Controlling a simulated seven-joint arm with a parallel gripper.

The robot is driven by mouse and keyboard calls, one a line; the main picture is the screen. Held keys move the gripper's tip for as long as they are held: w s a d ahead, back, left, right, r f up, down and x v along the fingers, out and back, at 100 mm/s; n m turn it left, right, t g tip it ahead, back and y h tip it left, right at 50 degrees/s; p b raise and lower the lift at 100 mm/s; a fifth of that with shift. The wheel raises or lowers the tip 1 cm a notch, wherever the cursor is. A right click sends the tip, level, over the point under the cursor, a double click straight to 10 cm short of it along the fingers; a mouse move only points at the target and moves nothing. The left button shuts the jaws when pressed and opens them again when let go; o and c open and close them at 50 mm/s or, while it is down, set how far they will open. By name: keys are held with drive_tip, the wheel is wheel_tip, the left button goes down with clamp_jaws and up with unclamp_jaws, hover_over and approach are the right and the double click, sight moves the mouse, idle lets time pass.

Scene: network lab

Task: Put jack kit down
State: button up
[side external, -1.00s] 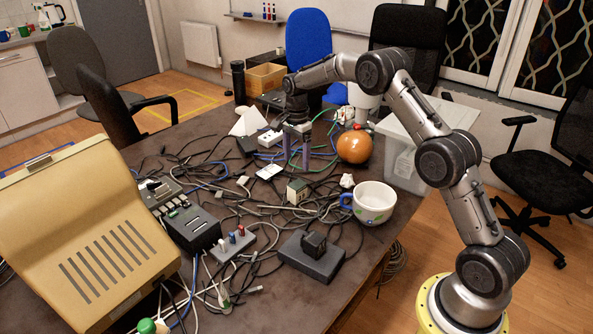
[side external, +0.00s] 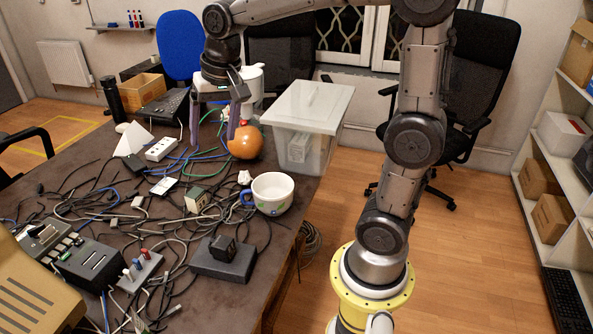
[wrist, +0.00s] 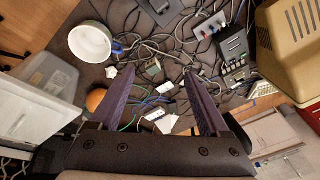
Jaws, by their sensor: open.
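My gripper (side external: 213,142) is open with nothing between its fingers, pointing down above the far part of the table, just left of the orange ball. Its purple fingers (wrist: 160,78) are spread apart in the wrist view. I cannot tell for sure which object is the jack kit. A small pale box with a dark face (side external: 197,199) stands among the cables, nearer the side camera than my gripper; it also shows between the fingertips in the wrist view (wrist: 151,69). A grey panel with red and blue plugs (side external: 140,271) lies at the near left, apart from my gripper.
An orange ball (side external: 245,142), a white mug with a blue handle (side external: 273,194) and a clear lidded bin (side external: 328,150) stand to the right. A dark block (side external: 223,262) lies near the front. A white power strip (side external: 161,149) and tangled cables cover much of the table (side external: 60,172).

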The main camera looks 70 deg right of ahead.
drive_tip(key=s+a+n+t, duration=0.1)
drive_tip(key=s+a+n, duration=0.2)
drive_tip(key=s, duration=0.8)
drive_tip(key=shift+s+r+n, duration=0.2)
drive_tip(key=shift+n, duration=0.7)
drive_tip(key=shift+o, duration=0.4)
drive_tip(key=s+a+f+n+t, duration=0.1)
drive_tip(key=s+f+n, duration=0.2)
drive_tip(key=s, duration=0.4)
drive_tip(key=shift+a, duration=0.2)
drive_tip(key=shift+s+f+n, duration=0.1)
drive_tip(key=shift+s+n, duration=0.05)
drive_tip(key=shift+n, duration=0.15)
